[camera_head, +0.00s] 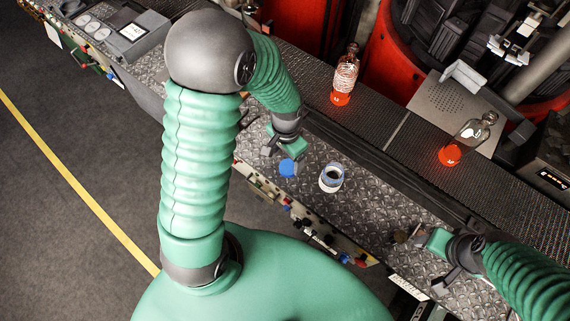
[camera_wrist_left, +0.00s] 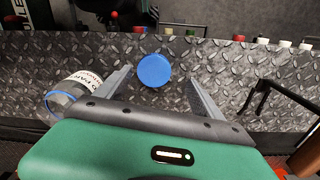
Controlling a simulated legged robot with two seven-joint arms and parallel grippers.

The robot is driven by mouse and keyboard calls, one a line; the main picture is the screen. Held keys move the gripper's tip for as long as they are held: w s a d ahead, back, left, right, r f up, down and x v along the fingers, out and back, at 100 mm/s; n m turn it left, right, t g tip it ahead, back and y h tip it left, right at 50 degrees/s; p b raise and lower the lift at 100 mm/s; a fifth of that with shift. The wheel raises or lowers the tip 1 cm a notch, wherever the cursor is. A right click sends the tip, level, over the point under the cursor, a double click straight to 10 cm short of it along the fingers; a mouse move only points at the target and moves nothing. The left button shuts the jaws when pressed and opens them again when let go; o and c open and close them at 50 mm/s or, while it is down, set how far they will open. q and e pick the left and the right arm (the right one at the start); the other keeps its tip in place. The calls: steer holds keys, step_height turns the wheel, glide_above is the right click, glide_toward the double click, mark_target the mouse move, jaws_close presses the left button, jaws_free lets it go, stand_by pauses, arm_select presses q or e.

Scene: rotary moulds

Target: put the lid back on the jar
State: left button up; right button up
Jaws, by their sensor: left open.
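The blue round lid (camera_head: 288,168) lies on the diamond-plate ledge near its front edge. In the left wrist view the lid (camera_wrist_left: 154,70) shows between the spread fingers, with clear space on both sides. My left gripper (camera_head: 279,157) is open and empty, close above the lid. The clear jar (camera_head: 331,179) with a white label stands upright and uncovered to the right of the lid. It also shows in the left wrist view (camera_wrist_left: 72,96), beyond the left finger. My right gripper (camera_head: 420,262) is at the ledge's right part, its fingers apart with nothing seen between them.
Two bottles with orange-red bases, one at the back (camera_head: 344,80) and one at the right (camera_head: 467,140), stand on the dark belt behind. A control panel with knobs (camera_head: 310,228) runs below the ledge's front edge.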

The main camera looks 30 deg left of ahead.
mark_target(290, 166)
arm_select(q)
steer(key=f, duration=0.1)
steer(key=d+f, duration=0.1)
steer(key=shift+d+f, duration=0.15)
steer(key=shift+f, duration=0.15)
steer(key=shift+w+d+f, duration=0.1)
steer(key=shift+d+f, duration=0.2)
steer(key=shift+d, duration=0.05)
steer(key=shift+a, duration=0.55)
steer(key=shift+c, duration=0.2)
steer(key=shift+a+f, duration=0.1)
steer(key=shift+a, duration=0.15)
steer(key=c, duration=0.5)
steer(key=shift+d, duration=0.2)
steer(key=c, duration=0.5)
steer(key=shift+d, duration=0.35)
steer(key=c, duration=0.5)
steer(key=shift+a, duration=0.1)
arm_select(e)
steer(key=shift+d, duration=0.85)
